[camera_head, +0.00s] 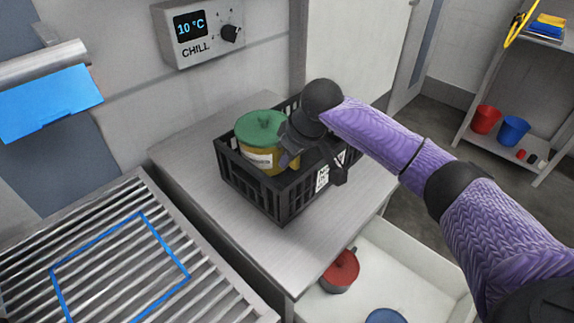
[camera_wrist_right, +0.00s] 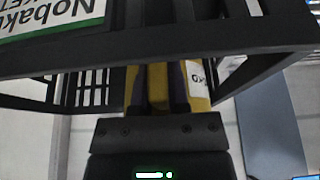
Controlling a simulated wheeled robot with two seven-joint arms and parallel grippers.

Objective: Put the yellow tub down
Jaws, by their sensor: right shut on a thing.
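The yellow tub (camera_head: 256,158) has a green lid and a white label. It stands inside the black crate (camera_head: 259,196), toward its left end, with the lid above the rim. My right gripper (camera_head: 288,158) reaches into the crate from the right and is shut on the tub. In the right wrist view the fingers (camera_wrist_right: 158,90) press against the yellow side (camera_wrist_right: 135,82). The crate's wall (camera_wrist_right: 200,42) crosses in front. The tub's base is hidden by the crate, so I cannot tell whether it touches the crate floor. My left gripper is out of view.
The crate sits on a grey metal counter (camera_head: 196,165). A slatted rack with a blue square outline (camera_head: 150,226) is at left. A white bin (camera_head: 420,268) below holds a red-lidded tub (camera_head: 342,268) and a blue lid (camera_head: 386,316). A chill control box (camera_head: 200,35) is on the wall.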

